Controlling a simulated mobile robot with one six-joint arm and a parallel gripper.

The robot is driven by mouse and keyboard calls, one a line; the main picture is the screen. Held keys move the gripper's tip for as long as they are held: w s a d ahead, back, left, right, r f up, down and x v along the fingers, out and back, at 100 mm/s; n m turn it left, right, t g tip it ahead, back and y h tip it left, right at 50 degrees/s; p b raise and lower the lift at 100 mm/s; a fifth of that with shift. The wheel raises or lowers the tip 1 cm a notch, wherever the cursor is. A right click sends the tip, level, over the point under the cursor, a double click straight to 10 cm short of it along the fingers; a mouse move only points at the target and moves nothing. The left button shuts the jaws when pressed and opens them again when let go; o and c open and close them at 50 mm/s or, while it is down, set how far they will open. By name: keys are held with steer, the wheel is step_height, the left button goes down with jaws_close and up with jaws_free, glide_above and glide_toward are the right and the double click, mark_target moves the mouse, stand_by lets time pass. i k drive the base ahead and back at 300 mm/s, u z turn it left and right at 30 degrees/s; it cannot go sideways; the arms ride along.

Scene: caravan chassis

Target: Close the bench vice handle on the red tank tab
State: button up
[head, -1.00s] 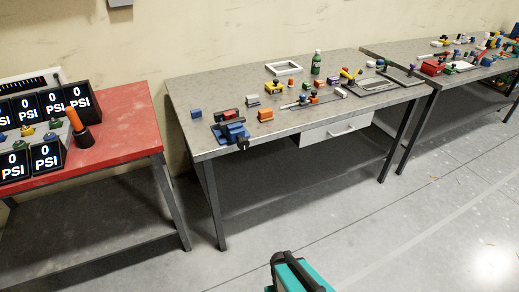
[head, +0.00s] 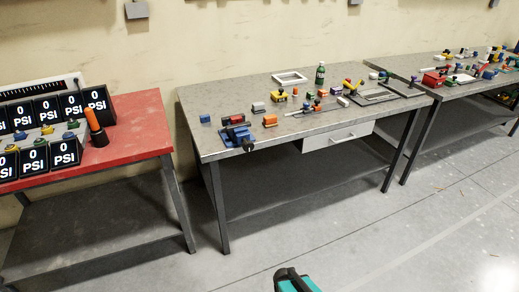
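A blue bench vice (head: 236,135) sits at the front left corner of the middle grey workbench (head: 230,94). A dark part, perhaps its handle, shows at its front right end; at this size I cannot tell how it stands. A small red block (head: 233,119) lies just behind the vice. I cannot tell whether it is the red tank tab. A teal and black part at the bottom edge looks like part of my own body. My gripper's fingers do not show.
A red table (head: 135,122) with several PSI displays (head: 64,151) and an orange-topped cylinder (head: 96,127) stands left. Many small blocks, a green bottle (head: 320,73) and a white frame (head: 290,78) are on the middle bench. Another cluttered bench (head: 455,98) stands right. The front floor is clear.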

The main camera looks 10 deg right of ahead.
mark_target(248, 145)
steer(key=u, duration=0.1)
steer(key=i, duration=0.95)
steer(key=z, duration=0.55)
steer(key=k, duration=0.25)
steer(key=z, duration=0.65)
